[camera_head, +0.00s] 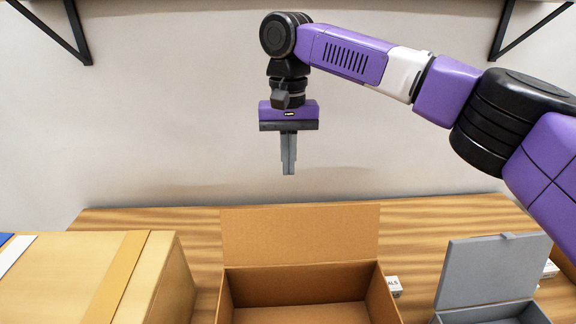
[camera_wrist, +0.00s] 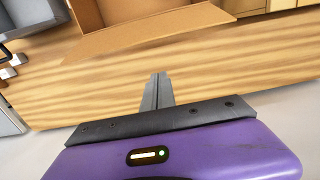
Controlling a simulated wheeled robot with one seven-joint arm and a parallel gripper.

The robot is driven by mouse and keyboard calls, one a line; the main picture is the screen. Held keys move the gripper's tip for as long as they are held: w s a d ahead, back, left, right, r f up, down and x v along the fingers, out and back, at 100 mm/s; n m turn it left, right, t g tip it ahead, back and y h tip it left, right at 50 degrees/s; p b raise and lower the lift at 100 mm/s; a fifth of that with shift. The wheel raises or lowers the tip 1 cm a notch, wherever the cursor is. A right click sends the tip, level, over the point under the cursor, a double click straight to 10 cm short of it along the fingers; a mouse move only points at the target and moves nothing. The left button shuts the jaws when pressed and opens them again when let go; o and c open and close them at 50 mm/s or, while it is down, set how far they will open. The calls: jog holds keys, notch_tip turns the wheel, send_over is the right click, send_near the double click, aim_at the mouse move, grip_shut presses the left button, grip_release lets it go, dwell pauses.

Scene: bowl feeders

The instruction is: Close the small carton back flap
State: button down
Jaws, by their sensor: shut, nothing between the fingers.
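The small carton (camera_head: 300,292) is an open brown box on the wooden table at the front middle of the head view. Its back flap (camera_head: 300,235) stands up from the far edge. In the wrist view the flap (camera_wrist: 150,32) shows at the top, with part of the carton (camera_wrist: 98,14) beyond it. My gripper (camera_head: 289,172) is shut and empty, pointing down. It is above the back of the table, higher than the flap's top edge and apart from it. In the wrist view the fingertips (camera_wrist: 158,76) are over the bare tabletop behind the flap.
A large tan box (camera_head: 100,278) stands left of the carton. A grey box with a raised lid (camera_head: 490,270) stands at the right. A small white labelled item (camera_head: 394,286) lies beside the carton. The table (camera_head: 420,222) behind them is bare, with a wall behind.

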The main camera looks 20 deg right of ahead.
jog(key=s+a+f+p, duration=0.1)
jog(key=s+f+p, duration=0.1)
jog(key=s+f, duration=0.2)
jog(key=shift+a+f, duration=0.15)
jog(key=shift+f, duration=0.9)
